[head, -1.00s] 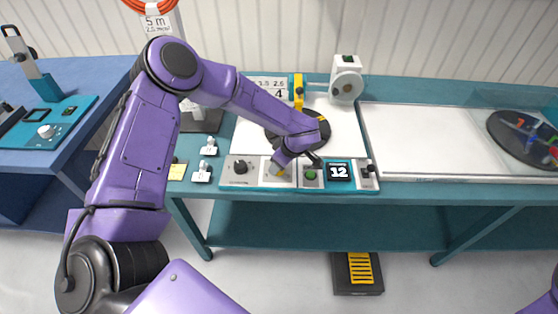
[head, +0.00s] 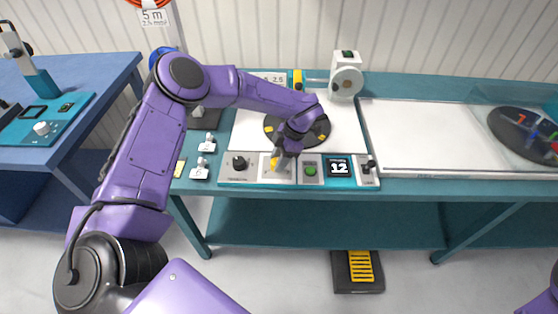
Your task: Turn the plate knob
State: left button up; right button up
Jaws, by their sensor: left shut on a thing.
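The control panel (head: 228,174) runs along the front of the teal bench. My left gripper (head: 276,163) reaches down to its white-faced section (head: 266,177) and is shut on the plate knob there. The fingers and wrist hide most of that knob. A black knob (head: 239,163) stands free to the left of the gripper. The round black plate (head: 271,139) with yellow marks lies behind the panel, partly covered by my left forearm. My right gripper is out of view.
White tagged pieces (head: 200,171) stand left of the panel. A long white tray (head: 430,130) fills the right of the bench.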

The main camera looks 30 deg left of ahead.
pick_arm(q)
jog(key=shift+n, duration=0.6)
jog(key=shift+h, duration=0.3)
jog(key=o, duration=1.1)
jog(key=shift+c, duration=0.2)
jog(key=shift+w+r, duration=0.1)
jog(key=b+v, duration=0.2)
jog(key=v, duration=0.8)
jog(key=shift+b, duration=0.3)
jog(key=shift+w+r, duration=0.1)
jog(key=shift+r, duration=0.05)
